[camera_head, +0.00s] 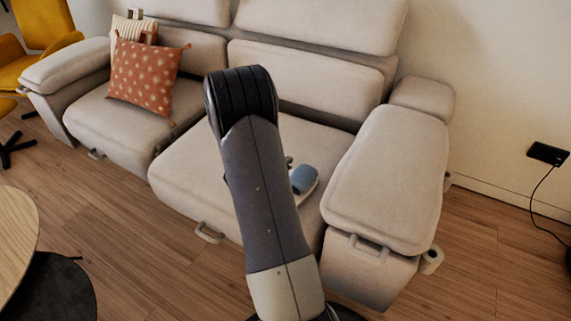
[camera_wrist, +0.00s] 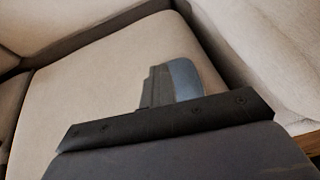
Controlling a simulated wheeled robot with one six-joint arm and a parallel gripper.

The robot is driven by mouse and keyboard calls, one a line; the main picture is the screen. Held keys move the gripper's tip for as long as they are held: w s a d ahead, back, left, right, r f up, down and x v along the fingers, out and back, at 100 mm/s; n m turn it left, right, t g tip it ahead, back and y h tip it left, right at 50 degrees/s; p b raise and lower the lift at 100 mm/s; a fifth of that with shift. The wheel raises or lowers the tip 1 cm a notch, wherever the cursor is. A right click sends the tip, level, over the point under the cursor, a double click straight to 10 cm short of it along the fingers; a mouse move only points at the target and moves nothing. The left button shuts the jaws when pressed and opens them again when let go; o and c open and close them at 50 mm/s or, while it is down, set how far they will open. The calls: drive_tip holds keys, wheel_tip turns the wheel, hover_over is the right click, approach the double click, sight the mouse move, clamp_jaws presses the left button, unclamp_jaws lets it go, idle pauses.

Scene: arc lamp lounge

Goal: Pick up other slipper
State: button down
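A slipper (camera_head: 304,179) with a blue-grey upper and a pale edge lies on the right seat of the beige sofa, close to the right armrest. My arm hides its left side in the head view. In the wrist view, the slipper's blue-grey part (camera_wrist: 186,80) shows just right of the dark fingers of my gripper (camera_wrist: 158,74). The fingers look close to or touching the slipper. My gripper's dark body hides the slipper's lower part. I cannot tell whether the fingers are closed together or apart. No second slipper shows.
The sofa's right armrest (camera_head: 390,175) rises beside the slipper, and the backrest (camera_head: 310,75) stands behind. An orange dotted cushion (camera_head: 146,78) and a striped one (camera_head: 132,29) sit on the left seat. A round wooden table (camera_head: 15,232) stands at the lower left.

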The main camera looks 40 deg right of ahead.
drive_tip(key=c, duration=2.1)
unclamp_jaws()
drive_tip(key=shift+c, duration=0.2)
drive_tip(key=o, duration=1.7)
drive_tip(key=shift+r, duration=0.1)
